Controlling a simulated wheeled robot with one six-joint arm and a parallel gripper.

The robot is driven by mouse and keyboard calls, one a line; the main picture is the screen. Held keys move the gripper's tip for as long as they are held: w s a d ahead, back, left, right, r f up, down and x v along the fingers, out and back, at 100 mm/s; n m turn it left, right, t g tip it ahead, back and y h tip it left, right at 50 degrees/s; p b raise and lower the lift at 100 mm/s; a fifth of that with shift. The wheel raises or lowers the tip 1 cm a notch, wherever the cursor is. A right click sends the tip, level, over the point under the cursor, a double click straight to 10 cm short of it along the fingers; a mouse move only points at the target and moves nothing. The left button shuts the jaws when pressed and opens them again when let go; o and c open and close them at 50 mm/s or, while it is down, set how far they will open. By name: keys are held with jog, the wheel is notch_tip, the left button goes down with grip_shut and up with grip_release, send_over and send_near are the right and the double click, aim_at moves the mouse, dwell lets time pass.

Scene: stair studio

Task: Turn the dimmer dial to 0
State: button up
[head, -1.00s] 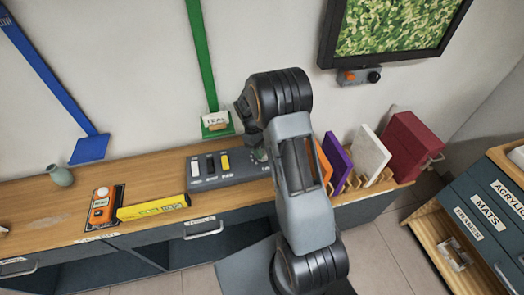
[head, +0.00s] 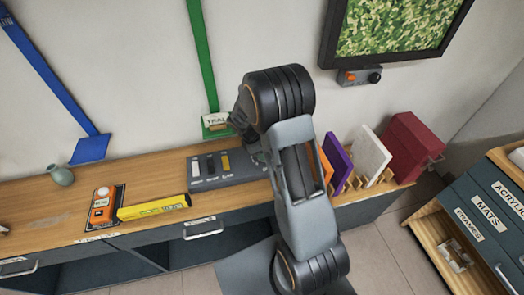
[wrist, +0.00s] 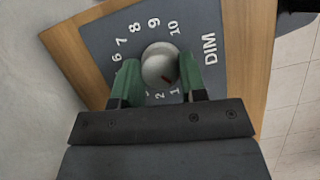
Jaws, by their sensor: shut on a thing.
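The dimmer dial (wrist: 158,62) is a round, pale grey knob on a dark grey panel (wrist: 100,45) marked DIM. Numbers ring it; 6 to 10 and 1 to 3 show in the wrist view, while 0 is not visible, and the right finger covers part of the ring. The dial's red mark points close to the 1. My gripper (wrist: 159,70) has its two green fingers on either side of the dial and is shut on it. In the head view my arm mostly hides the dial; the control box (head: 240,180) stands on the wooden bench.
White, black and yellow switches (head: 210,164) sit left of the dial. A yellow box (head: 153,207) and an orange device (head: 102,205) lie farther left. Upright panels, one purple (head: 338,162) and one white (head: 370,157), stand close right of my arm. A framed green picture (head: 395,25) hangs above.

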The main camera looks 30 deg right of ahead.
jog(key=shift+n, duration=0.6)
jog(key=shift+n+t, duration=0.3)
jog(key=o, duration=0.9)
jog(key=v, duration=1.4)
jog(key=shift+a+f, duration=0.1)
jog(key=shift+f, duration=0.05)
